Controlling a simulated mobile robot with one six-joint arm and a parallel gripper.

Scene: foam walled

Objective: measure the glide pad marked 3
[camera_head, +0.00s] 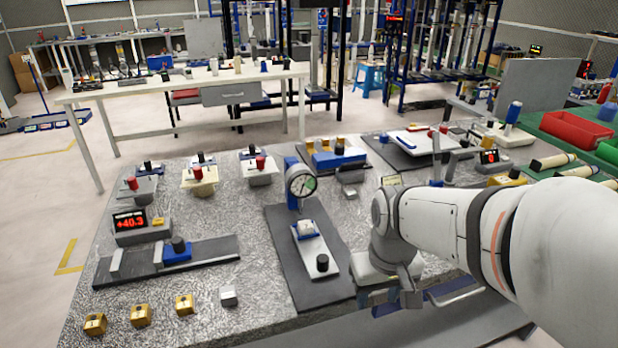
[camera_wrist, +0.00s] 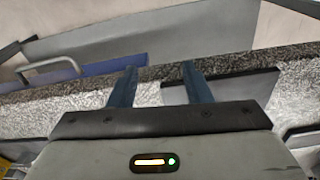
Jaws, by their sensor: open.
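Small yellow blocks with dark marks stand in a row at the front left of the grey speckled bench: a left one (camera_head: 95,323), a middle one (camera_head: 140,315) and a right one (camera_head: 185,303). Their marks are too small to read, so I cannot tell which piece is the glide pad marked 3. A dial gauge (camera_head: 301,183) stands over a dark plate (camera_head: 283,238), with a white slide (camera_head: 316,255) below it. My gripper (camera_head: 397,299) is at the bench's front edge, right of the dial gauge. In the wrist view its two blue fingers (camera_wrist: 160,88) are apart with nothing between them.
A red display (camera_head: 130,221) reads +40.3, behind a rail with a blue slide (camera_head: 177,251). Several knobbed fixtures line the back. Bare bench lies left of the dark plate.

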